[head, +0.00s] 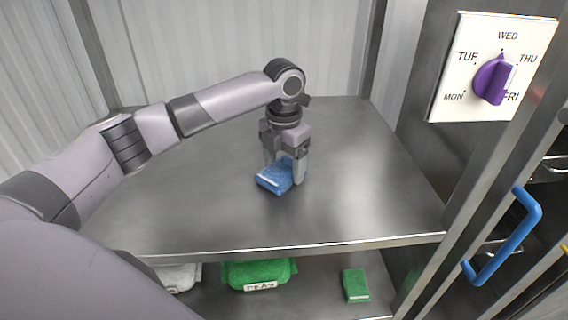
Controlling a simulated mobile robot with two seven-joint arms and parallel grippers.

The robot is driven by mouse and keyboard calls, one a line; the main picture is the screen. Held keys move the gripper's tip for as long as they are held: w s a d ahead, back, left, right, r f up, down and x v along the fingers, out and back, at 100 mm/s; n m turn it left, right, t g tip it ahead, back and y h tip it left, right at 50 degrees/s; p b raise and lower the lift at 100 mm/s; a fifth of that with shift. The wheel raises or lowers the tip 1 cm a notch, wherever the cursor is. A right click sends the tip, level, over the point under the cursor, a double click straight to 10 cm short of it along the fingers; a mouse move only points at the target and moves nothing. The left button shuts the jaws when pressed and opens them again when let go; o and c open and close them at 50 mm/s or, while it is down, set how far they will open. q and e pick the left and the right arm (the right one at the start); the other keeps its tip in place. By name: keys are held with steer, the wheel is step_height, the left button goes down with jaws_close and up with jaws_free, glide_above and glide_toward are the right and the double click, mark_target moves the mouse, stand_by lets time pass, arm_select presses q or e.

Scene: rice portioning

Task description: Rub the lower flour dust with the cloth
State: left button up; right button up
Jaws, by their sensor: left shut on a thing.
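A folded blue cloth (272,180) with a pale edge sits at the middle of the steel shelf top (350,200). My left gripper (285,170) points down and is shut on the blue cloth, holding it at or very near the surface. I cannot tell whether the cloth presses on the steel. No flour dust can be made out clearly on the shelf top; the area under and behind the cloth is hidden. My right gripper is not in view.
On the lower shelf are a green bag (258,273) with a white label, a whitish bag (181,277) and a green block (355,285). A day dial with a purple knob (493,80) is on the right wall. A blue handle (508,238) juts out at right.

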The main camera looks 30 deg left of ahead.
mark_target(289, 213)
arm_select(q)
steer(key=shift+s+d, duration=1.1)
steer(key=shift+s, duration=0.35)
steer(key=shift+s+d, duration=1.1)
steer(key=shift+s, duration=0.4)
steer(key=shift+s+d, duration=1.1)
steer(key=shift+s, duration=0.35)
steer(key=shift+r, duration=3.05)
step_height(289, 213, up, 3)
steer(key=shift+f, duration=0.1)
